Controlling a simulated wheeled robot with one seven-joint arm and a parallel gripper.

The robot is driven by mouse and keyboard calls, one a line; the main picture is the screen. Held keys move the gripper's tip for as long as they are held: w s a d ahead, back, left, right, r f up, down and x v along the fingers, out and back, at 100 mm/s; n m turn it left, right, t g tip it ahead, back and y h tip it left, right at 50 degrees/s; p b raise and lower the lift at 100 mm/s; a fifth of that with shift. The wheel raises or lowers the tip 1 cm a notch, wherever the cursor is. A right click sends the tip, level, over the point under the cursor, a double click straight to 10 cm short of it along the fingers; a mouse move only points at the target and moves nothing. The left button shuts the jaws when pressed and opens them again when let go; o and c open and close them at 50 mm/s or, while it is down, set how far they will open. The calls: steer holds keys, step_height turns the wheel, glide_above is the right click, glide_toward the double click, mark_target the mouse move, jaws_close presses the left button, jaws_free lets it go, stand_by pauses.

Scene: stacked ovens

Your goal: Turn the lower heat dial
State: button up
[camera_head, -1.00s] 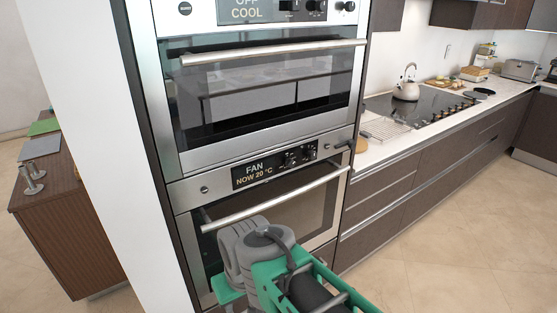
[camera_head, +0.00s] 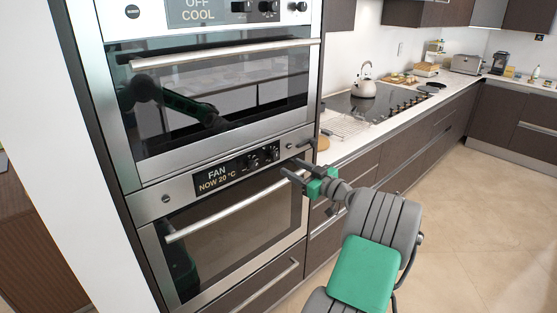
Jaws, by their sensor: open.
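The lower oven's control panel (camera_head: 182,190) has a display (camera_head: 215,178) reading "FAN" and "NOW 20 °C". Right of it are two small dark dials, a left one (camera_head: 252,161) and a right one (camera_head: 272,153). A further dark knob (camera_head: 309,142) sticks out at the panel's right end. The labels are too small to tell which is the heat dial. My gripper (camera_head: 296,168) is open and empty, its two dark fingers pointing left. It is to the right of and below the two dials, near the right end of the lower door handle, apart from the dials.
The lower oven's handle (camera_head: 220,213) sticks out below the panel. The upper oven (camera_head: 160,165) has its own handle (camera_head: 225,50) and a display reading "OFF COOL". A counter with a hob and kettle (camera_head: 363,86) runs to the right. The floor (camera_head: 470,215) at right is clear.

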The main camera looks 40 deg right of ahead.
mark_target(277, 157)
steer(key=shift+n, duration=0.3)
steer(key=w, duration=0.2)
steer(key=w+p, duration=0.1)
steer(key=w, duration=0.2)
steer(key=w+p, duration=0.1)
steer(key=w, duration=0.2)
steer(key=shift+r, duration=0.3)
steer(key=shift+c, duration=0.2)
jaws_close()
